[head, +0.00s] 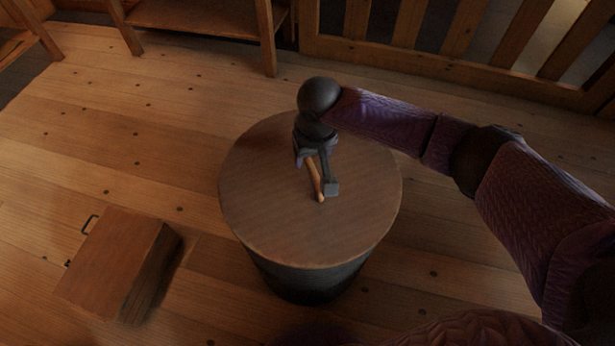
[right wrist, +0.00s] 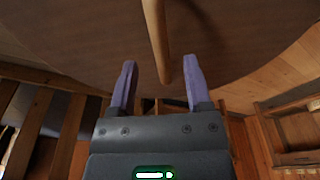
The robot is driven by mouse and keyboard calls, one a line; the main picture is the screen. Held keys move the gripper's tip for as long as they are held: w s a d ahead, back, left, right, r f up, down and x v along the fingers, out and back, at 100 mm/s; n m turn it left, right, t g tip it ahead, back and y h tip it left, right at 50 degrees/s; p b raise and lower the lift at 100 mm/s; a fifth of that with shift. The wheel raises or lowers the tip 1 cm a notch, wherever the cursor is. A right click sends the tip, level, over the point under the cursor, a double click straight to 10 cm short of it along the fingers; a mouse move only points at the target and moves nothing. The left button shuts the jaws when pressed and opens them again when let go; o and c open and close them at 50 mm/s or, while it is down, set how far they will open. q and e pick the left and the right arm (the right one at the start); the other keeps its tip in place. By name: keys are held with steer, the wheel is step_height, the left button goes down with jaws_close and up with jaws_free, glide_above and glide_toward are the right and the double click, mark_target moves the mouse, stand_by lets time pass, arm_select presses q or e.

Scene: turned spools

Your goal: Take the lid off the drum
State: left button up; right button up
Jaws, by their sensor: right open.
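The drum (head: 310,275) is a dark round tub standing on the floor in the middle of the head view. Its flat, round brown wooden lid (head: 260,215) covers the top. A light wooden handle (head: 320,197) is at the middle of the lid, partly hidden by my gripper. My right gripper (head: 317,176) is over the lid at the handle. In the right wrist view, the open fingers (right wrist: 160,72) have the handle (right wrist: 158,40) showing between them, with gaps on both sides. The lid (right wrist: 80,45) fills the top of that view. My left gripper is not in view.
A wooden box (head: 115,262) with a dark handle lies on the floor at lower left. A wooden table (head: 205,20) and a slatted railing (head: 440,55) stand at the back.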

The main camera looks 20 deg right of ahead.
mark_target(310, 163)
steer(key=f+b, duration=0.2)
steer(key=f, duration=0.1)
steer(key=f+b, duration=0.1)
steer(key=shift+w+a+f, duration=0.1)
steer(key=shift+w+f, duration=0.05)
steer(key=shift+w, duration=0.1)
steer(key=shift+f, duration=0.1)
steer(key=shift+r, duration=0.3)
arm_select(q)
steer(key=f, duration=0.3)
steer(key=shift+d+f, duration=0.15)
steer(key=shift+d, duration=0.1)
steer(key=shift+p, duration=0.3)
arm_select(e)
steer(key=shift+f, duration=0.15)
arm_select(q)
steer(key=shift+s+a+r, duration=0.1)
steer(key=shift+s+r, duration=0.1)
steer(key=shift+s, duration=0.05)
arm_select(e)
steer(key=shift+f, duration=0.15)
